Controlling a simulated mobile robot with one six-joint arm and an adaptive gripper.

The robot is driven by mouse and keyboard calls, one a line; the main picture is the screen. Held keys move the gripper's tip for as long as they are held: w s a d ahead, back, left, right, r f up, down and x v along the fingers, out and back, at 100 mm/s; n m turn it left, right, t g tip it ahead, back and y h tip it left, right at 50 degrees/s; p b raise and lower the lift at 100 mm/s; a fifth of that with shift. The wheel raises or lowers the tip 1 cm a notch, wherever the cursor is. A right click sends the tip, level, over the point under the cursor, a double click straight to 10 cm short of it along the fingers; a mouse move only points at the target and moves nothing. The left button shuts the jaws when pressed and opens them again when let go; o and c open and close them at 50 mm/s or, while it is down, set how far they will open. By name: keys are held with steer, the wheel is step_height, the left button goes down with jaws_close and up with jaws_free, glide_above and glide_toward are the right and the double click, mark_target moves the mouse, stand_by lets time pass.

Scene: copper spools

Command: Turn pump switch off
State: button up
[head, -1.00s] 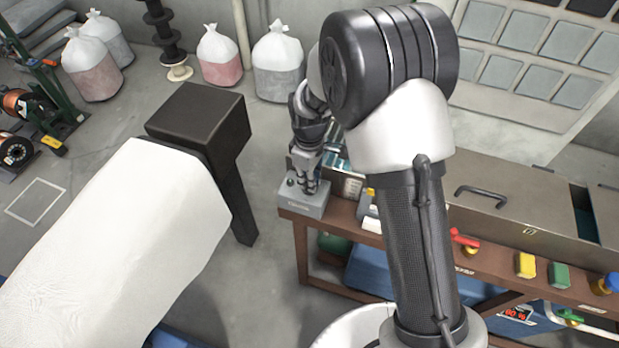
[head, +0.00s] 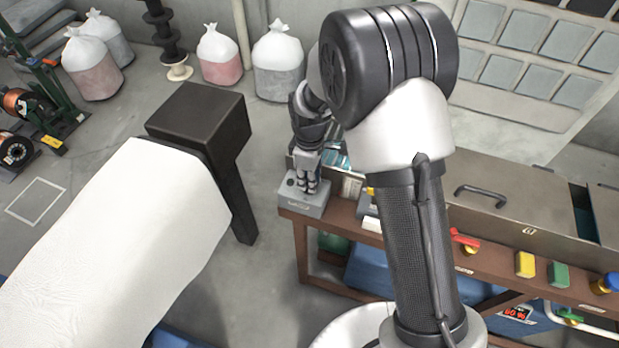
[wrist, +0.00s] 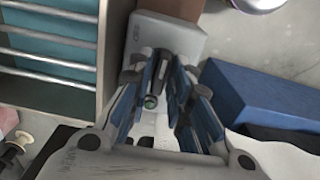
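The pump switch is a small grey box (head: 302,200) on the left end of the brown bench in the head view. My gripper (head: 307,188) points down over the top of the box. In the wrist view my gripper (wrist: 157,78) has its blue-grey fingertips apart, on either side of a dark upright piece. Contact is unclear, and the switch's position is mostly hidden by the fingers.
The brown bench (head: 400,249) carries a grey toolbox (head: 500,205), a red valve handle (head: 464,238), and yellow (head: 525,264) and green (head: 559,275) blocks. A black-and-white structure (head: 120,240) stands left of the bench, with floor between.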

steer(key=shift+o, duration=1)
step_height(320, 180, up, 12)
